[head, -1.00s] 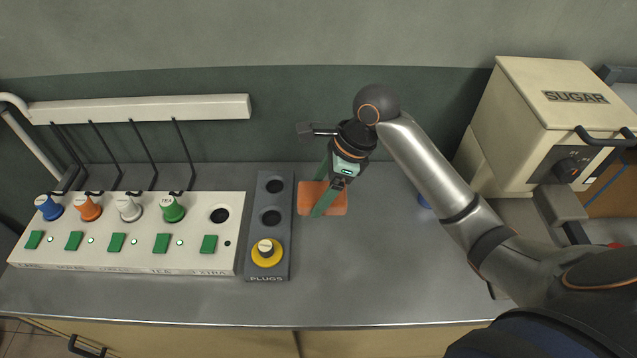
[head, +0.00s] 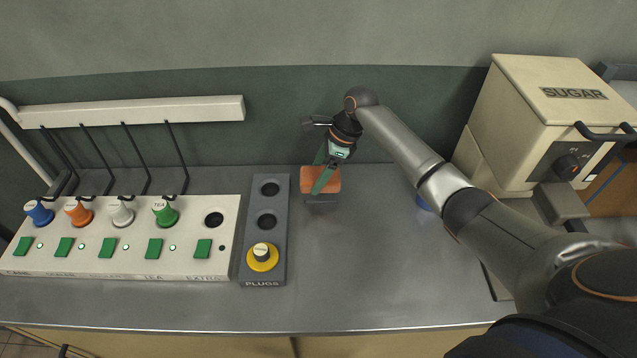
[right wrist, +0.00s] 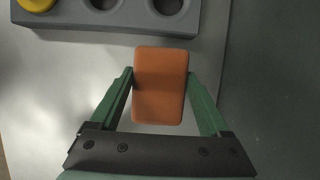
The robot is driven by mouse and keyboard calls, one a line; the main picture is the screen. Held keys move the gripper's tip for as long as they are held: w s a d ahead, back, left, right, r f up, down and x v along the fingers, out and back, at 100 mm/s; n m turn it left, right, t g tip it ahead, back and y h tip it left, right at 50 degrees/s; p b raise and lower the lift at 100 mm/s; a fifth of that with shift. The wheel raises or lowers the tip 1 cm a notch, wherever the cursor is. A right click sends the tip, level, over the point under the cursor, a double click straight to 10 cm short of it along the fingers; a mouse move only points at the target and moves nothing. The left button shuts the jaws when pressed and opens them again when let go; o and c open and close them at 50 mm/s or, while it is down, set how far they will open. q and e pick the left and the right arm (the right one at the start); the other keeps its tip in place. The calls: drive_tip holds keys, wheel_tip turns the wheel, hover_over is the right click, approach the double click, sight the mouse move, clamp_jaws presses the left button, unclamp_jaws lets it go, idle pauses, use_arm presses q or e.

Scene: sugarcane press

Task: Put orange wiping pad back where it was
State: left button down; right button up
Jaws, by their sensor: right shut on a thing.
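The orange wiping pad (head: 333,183) is a rounded orange block above the grey counter, right of the plug holder. A dark shadow shows on the counter under it. My right gripper (head: 319,181) has its green fingers shut on the pad. In the right wrist view, the pad (right wrist: 159,85) sits between the two fingertips of my right gripper (right wrist: 159,80), held by its long sides. My left gripper is not in view.
The dark plug holder (head: 281,218) has two empty holes and a yellow plug (head: 262,256). The white switch panel (head: 130,260) with coloured knobs stands further left. The sugar machine (head: 540,125) stands at the right. The counter (head: 370,270) in front is clear.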

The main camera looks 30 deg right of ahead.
drive_tip(key=shift+w+d+f, duration=0.15)
drive_tip(key=shift+w+f, duration=0.15)
drive_tip(key=shift+f, duration=0.15)
drive_tip(key=shift+s+f, duration=0.1)
drive_tip(key=shift+f, duration=1.3)
drive_tip(key=shift+f, duration=0.15)
drive_tip(key=o, duration=1.2)
drive_tip(key=shift+c, duration=0.2)
drive_tip(key=p+v, duration=0.1)
drive_tip(key=v, duration=1.1)
